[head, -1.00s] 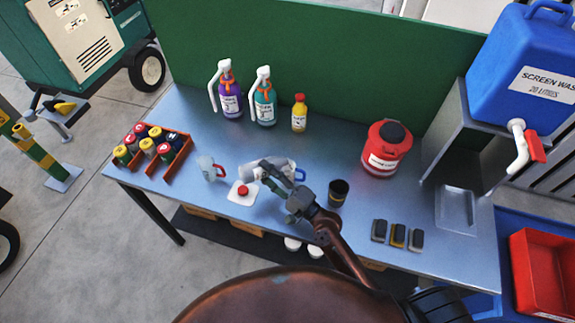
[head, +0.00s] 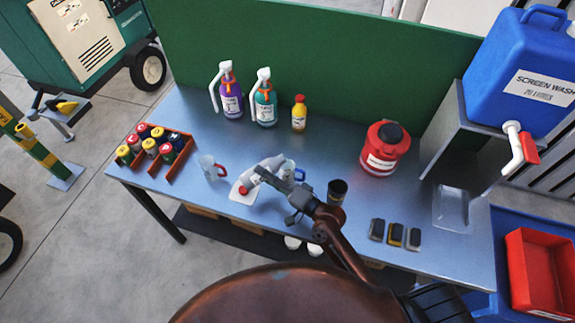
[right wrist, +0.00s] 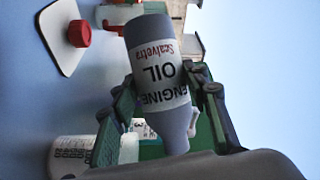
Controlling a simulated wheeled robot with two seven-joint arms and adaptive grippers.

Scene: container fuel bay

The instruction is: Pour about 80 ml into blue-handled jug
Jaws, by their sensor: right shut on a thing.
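My right gripper (head: 268,178) is shut on a grey engine oil bottle (head: 256,175) above the table. In the right wrist view the bottle (right wrist: 155,60) lies between both fingers (right wrist: 165,100), its label upside down and its narrow neck toward the bottom of the picture. The neck end points toward the clear blue-handled jug (head: 299,175), which is partly hidden by my gripper and the bottle. I cannot tell whether any liquid flows or how much is in the jug. My left gripper is not in view.
A red cap (head: 243,190) lies on a white pad (head: 236,197). A red-handled jug (head: 209,168) stands to the left, a black cup (head: 338,188) to the right. Pump bottles (head: 231,98), a yellow bottle (head: 299,115) and a red container (head: 381,155) stand further back.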

